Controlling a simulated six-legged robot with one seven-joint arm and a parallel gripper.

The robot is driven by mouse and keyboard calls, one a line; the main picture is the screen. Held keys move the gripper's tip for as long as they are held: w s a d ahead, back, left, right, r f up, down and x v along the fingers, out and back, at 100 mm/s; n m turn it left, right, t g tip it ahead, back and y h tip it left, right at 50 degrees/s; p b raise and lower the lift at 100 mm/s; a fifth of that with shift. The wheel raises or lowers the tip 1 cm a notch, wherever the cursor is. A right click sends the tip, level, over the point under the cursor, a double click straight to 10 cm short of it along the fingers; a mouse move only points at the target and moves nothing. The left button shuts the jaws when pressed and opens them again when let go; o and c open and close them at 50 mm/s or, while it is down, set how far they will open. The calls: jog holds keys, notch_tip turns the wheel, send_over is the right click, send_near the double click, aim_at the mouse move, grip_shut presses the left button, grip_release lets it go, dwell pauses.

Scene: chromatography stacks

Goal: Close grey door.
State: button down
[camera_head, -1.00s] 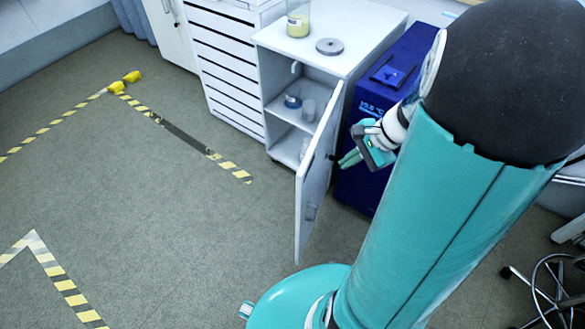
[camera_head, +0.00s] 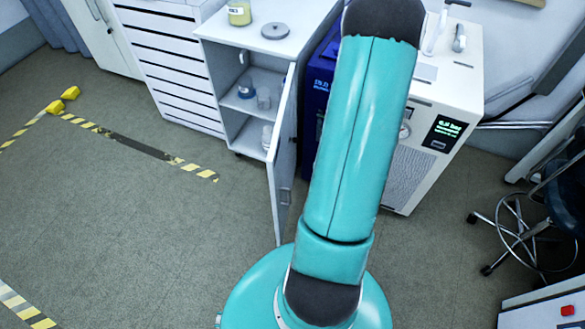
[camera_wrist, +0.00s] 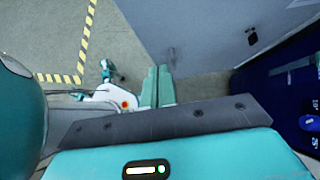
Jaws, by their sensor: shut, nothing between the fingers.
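The grey door (camera_head: 284,150) hangs open from the right side of a white cabinet (camera_head: 222,60) and juts toward me. In the wrist view the door (camera_wrist: 195,35) is a broad grey panel across the top, with a small dark fitting (camera_wrist: 251,36) on it. My gripper (camera_wrist: 159,70) shows there with its two green fingers together and nothing between them. The fingertips are close to the door's lower edge; I cannot tell whether they touch it. In the head view my arm hides my gripper.
A dark blue unit (camera_head: 316,90) stands right of the cabinet, partly behind my arm. A white machine (camera_head: 445,90) with a display stands further right. A wheeled chair (camera_head: 525,230) is at the right. Floor left of the door is open, with striped tape (camera_head: 195,168).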

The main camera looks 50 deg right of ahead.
aim_at(278, 175)
jog(key=x, duration=0.4)
jog(key=w+r+x, duration=0.1)
jog(key=x, duration=0.2)
jog(key=a+x, duration=0.1)
jog(key=x, duration=0.3)
jog(key=shift+w+a, duration=0.15)
jog(key=shift+w, duration=0.2)
jog(key=shift+w+a, duration=0.15)
jog(key=shift+w, duration=0.15)
jog(key=shift+w, duration=0.1)
